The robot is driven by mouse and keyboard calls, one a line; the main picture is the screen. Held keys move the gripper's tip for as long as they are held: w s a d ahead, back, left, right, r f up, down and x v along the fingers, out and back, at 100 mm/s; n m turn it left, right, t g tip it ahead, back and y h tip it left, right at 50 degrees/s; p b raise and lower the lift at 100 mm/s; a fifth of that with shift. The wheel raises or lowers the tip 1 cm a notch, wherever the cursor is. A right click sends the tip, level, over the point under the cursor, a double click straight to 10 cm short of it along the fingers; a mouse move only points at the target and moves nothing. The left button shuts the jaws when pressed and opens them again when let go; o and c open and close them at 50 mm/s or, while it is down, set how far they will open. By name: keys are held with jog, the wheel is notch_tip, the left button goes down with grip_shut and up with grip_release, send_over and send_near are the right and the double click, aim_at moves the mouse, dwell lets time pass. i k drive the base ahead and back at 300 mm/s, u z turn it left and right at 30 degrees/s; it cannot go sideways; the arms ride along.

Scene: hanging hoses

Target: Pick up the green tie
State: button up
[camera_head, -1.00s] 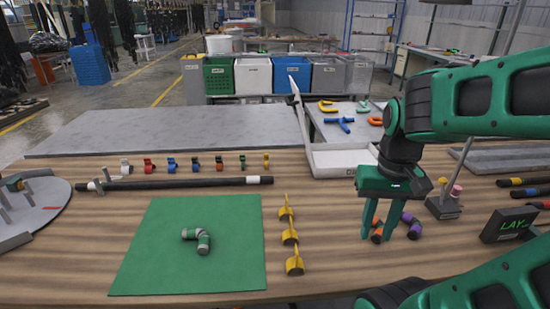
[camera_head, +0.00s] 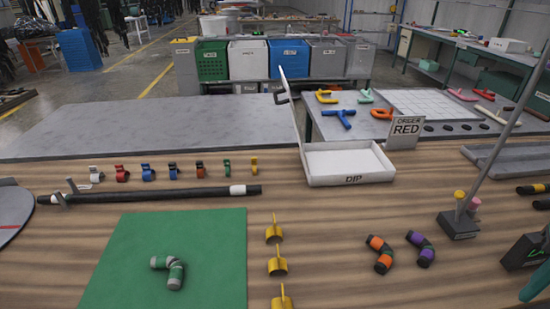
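The green tie (camera_head: 227,167) is a small clip-like piece standing on the wooden table (camera_head: 330,225). A black hose (camera_head: 160,194) with a white band lies just in front of the row, apart from the green tie. My gripper is not in view.
A green mat (camera_head: 215,245) holds a grey-green elbow fitting (camera_head: 173,270). Yellow hooks (camera_head: 276,266) stand to its right. Orange and purple elbow fittings (camera_head: 380,254) lie farther right. A white DIP tray (camera_head: 347,165) and a stand with a slanted pole (camera_head: 459,225) are beyond.

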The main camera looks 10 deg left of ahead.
aim_at(226, 162)
jog(key=z, duration=1.15)
jog(key=k, duration=1.25)
jog(key=u, duration=1.7)
jog(key=i, duration=1)
jog(key=z, duration=0.05)
